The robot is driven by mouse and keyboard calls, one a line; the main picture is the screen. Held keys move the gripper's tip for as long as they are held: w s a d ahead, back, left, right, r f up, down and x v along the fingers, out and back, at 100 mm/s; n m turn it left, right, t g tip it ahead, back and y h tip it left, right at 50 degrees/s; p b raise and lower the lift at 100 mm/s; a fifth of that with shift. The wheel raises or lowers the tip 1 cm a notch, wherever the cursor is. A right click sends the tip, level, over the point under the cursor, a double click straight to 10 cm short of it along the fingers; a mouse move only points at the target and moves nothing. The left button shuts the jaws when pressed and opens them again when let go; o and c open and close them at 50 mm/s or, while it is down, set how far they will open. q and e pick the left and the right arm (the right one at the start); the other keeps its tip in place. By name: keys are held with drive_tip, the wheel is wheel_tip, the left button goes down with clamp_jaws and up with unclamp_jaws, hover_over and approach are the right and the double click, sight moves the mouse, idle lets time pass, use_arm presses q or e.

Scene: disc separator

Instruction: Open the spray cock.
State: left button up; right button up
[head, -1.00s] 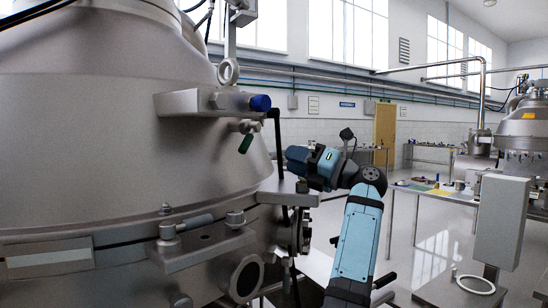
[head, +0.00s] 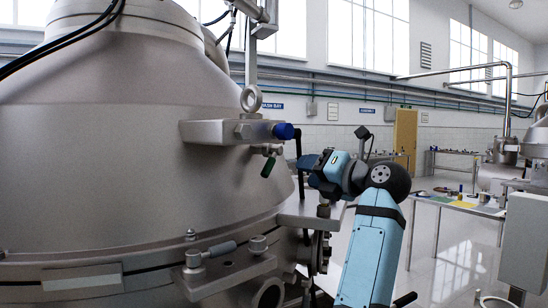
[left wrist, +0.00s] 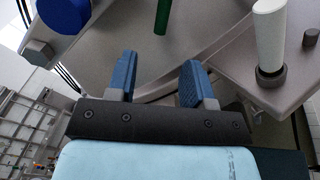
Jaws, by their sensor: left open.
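The spray cock appears to be the small valve with a green handle (head: 268,166) below the block with the blue cap (head: 284,131) on the separator's side. The handle hangs tilted downward. In the left wrist view the green handle (left wrist: 163,16) shows beyond the fingertips, roughly between them and apart from them. My left gripper (head: 304,164) is to the right of the handle in the head view, pointing toward the separator. The left wrist view shows my left gripper (left wrist: 160,78) with its two blue fingers apart and nothing between them. My right gripper does not show.
The large grey separator (head: 130,160) fills the left side. A white handle (left wrist: 270,35) stands on a plate right of my fingers. A work table (head: 460,204) stands farther back right.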

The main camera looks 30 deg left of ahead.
sight(272, 167)
use_arm(q)
drive_tip(key=p+x, duration=0.1)
drive_tip(key=x, duration=0.5)
drive_tip(key=p+x, duration=0.1)
drive_tip(key=x, duration=0.6)
drive_tip(key=shift+w+a+f+p, duration=0.1)
drive_tip(key=shift+w+a+p, duration=0.15)
drive_tip(key=shift+w+p, duration=0.05)
clamp_jaws()
